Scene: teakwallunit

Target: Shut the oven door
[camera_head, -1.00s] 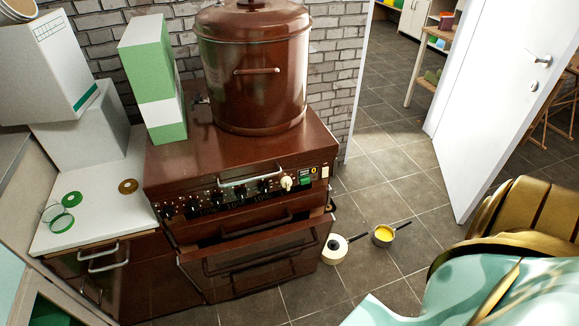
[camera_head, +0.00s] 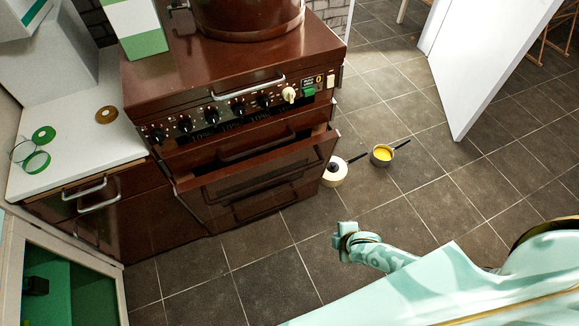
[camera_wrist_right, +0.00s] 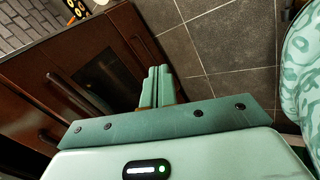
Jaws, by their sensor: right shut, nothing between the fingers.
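The brown oven door (camera_head: 262,177) is on the front of the brown stove (camera_head: 225,62). It stands partly open, its top edge tilted out from the stove, with a dark gap behind it. My right gripper (camera_head: 343,241) is in front of and to the right of the door, low over the floor and apart from it. In the right wrist view its fingers (camera_wrist_right: 157,86) are together and empty. The brown stove front with a dark window (camera_wrist_right: 100,72) shows beyond them at the left. My left gripper is not in view.
A yellow-filled pan (camera_head: 382,155) and a cream pot (camera_head: 335,173) stand on the floor right of the stove. A white counter (camera_head: 75,130) is at the left, an open white door (camera_head: 490,55) at the right. The tiled floor (camera_head: 265,285) before the stove is clear.

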